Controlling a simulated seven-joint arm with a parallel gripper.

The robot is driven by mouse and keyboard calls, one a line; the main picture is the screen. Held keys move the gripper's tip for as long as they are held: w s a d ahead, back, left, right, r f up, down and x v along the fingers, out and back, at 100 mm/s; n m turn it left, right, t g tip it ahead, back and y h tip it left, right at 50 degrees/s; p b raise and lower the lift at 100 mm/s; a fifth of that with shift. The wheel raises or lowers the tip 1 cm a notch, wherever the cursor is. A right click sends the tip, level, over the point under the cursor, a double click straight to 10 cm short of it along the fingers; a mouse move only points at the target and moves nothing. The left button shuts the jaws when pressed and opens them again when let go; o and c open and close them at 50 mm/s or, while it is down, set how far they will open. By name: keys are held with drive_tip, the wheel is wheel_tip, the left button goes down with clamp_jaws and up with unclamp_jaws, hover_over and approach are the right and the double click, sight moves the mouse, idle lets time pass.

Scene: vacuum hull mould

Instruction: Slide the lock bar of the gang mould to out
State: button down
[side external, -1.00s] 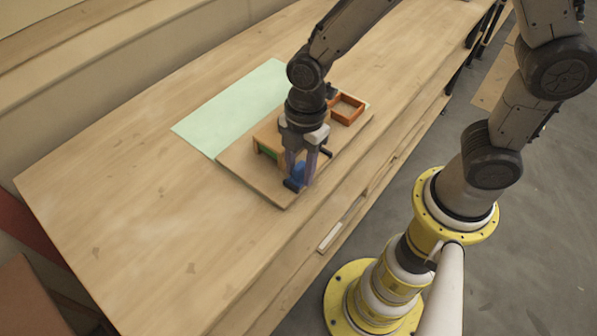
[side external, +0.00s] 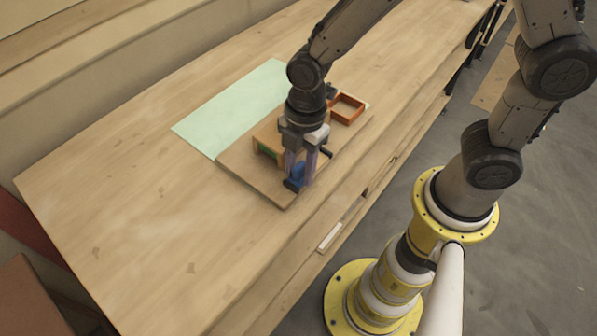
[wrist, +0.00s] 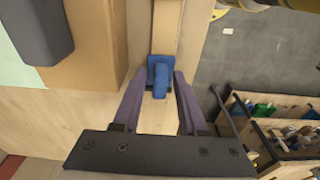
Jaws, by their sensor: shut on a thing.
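The gang mould is a brown wooden block (side external: 265,135) with an orange and green end, on a wooden board (side external: 240,172). A blue handle (wrist: 160,75), apparently the grip of the lock bar, stands at the near end of the board; it also shows in the side view (side external: 297,174). My gripper (wrist: 161,84) points down with its two fingers on either side of the blue handle, shut on it. In the side view my gripper (side external: 296,184) hides part of the handle and of the mould. The lock bar's travel is hard to make out.
An orange open frame (side external: 346,109) sits on the board's far end. A pale green sheet (side external: 230,108) lies behind the board. A dark rod end (side external: 326,152) sticks out near my gripper. The bench (side external: 120,180) is clear to the left.

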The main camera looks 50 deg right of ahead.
drive_tip(key=shift+d, duration=2.9)
drive_tip(key=c, duration=0.7)
unclamp_jaws()
